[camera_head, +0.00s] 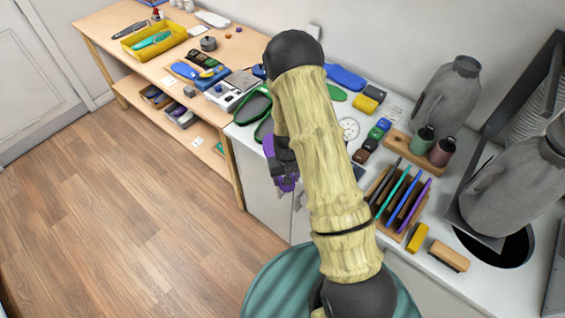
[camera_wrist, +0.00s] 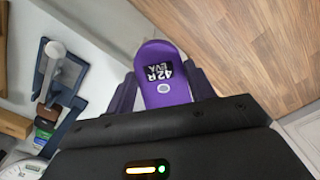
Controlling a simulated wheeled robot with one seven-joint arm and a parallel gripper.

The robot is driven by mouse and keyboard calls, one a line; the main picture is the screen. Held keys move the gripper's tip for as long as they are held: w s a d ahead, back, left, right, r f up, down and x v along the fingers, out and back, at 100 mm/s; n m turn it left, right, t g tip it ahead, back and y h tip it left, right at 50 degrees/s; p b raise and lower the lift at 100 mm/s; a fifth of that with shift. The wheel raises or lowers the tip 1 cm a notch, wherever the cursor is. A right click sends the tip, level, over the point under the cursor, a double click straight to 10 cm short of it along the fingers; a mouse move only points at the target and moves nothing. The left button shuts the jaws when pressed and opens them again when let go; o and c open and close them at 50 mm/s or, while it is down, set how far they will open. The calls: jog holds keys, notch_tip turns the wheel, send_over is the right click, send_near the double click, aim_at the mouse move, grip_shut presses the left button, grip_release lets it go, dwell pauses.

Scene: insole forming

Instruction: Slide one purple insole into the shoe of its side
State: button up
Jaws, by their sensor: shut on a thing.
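A purple insole (camera_wrist: 165,62) sits between the two fingers of my gripper (camera_wrist: 162,88) in the wrist view. Its black label reads 42R EVA upside down, and a pale round mark lies below the label. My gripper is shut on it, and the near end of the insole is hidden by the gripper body. My arm hides part of the bench.
A wooden rack (camera_head: 383,190) holds several coloured upright slabs. A dark opening (camera_head: 497,246) and large grey bottles (camera_head: 447,98) stand at the right. A yellow tray (camera_head: 154,39) is on the far wooden table. A blue-framed device (camera_wrist: 62,90) is left in the wrist view. The floor is clear.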

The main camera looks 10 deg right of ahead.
jog(key=shift+w, duration=0.55)
jog(key=shift+s+r, duration=0.1)
jog(key=shift+s, duration=0.4)
jog(key=m+b, duration=0.1)
jog(key=m, duration=0.3)
jog(key=shift+w+m+b, duration=0.15)
jog(key=shift+m+b, duration=0.15)
jog(key=shift+m, duration=0.1)
jog(key=m, duration=0.4)
jog(key=m+b, duration=0.1)
jog(key=shift+r+m, duration=0.35)
jog(key=shift+m, duration=0.05)
jog(key=w+r+n, duration=0.1)
jog(key=w, duration=0.1)
jog(key=w+r+n+b, duration=0.1)
jog(key=w+r+n, duration=0.1)
jog(key=shift+a+r+b, duration=0.2)
jog(key=shift+r+b, duration=0.05)
jog(key=shift+b, duration=0.05)
jog(key=w+r+n, duration=0.1)
jog(key=r+n, duration=0.1)
jog(key=r, duration=0.1)
jog(key=w+r+n, duration=0.1)
jog(key=r+n, duration=0.1)
jog(key=shift+w+d+b, duration=0.2)
jog(key=shift+w+b, duration=0.1)
jog(key=shift+b, duration=0.1)
